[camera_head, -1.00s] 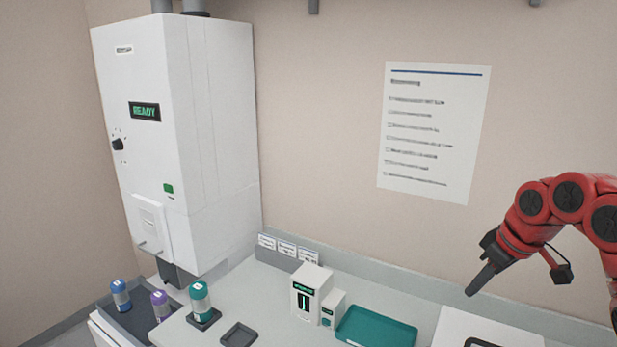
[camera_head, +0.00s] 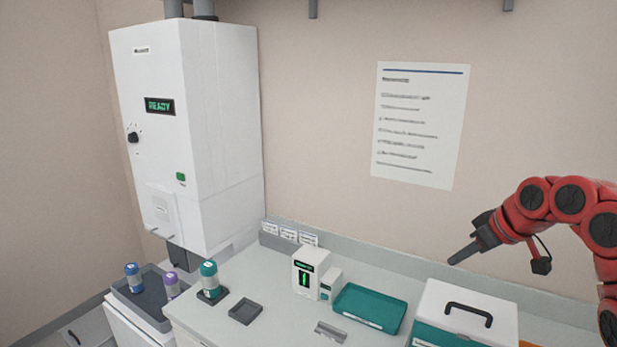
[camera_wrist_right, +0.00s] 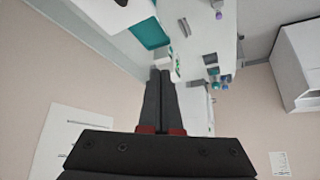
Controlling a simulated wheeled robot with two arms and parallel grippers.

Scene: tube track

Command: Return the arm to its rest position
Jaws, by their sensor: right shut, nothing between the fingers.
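My right arm (camera_head: 570,205) is red and comes in from the right edge in the head view. Its right gripper (camera_head: 452,261) is shut and empty. It hangs in the air above the back of the counter, over the gap between the teal tray and the white lidded box. In the right wrist view the two dark fingers (camera_wrist_right: 161,75) lie together with nothing between them. My left gripper is in neither view.
A white cabinet (camera_head: 185,130) reading READY stands at the left. On the counter are a teal-capped container (camera_head: 209,279), a small dark tray (camera_head: 246,311), a white device (camera_head: 310,273), a teal tray (camera_head: 369,309) and a lidded box (camera_head: 466,312). Blue (camera_head: 133,276) and purple (camera_head: 172,286) containers stand in a grey tray.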

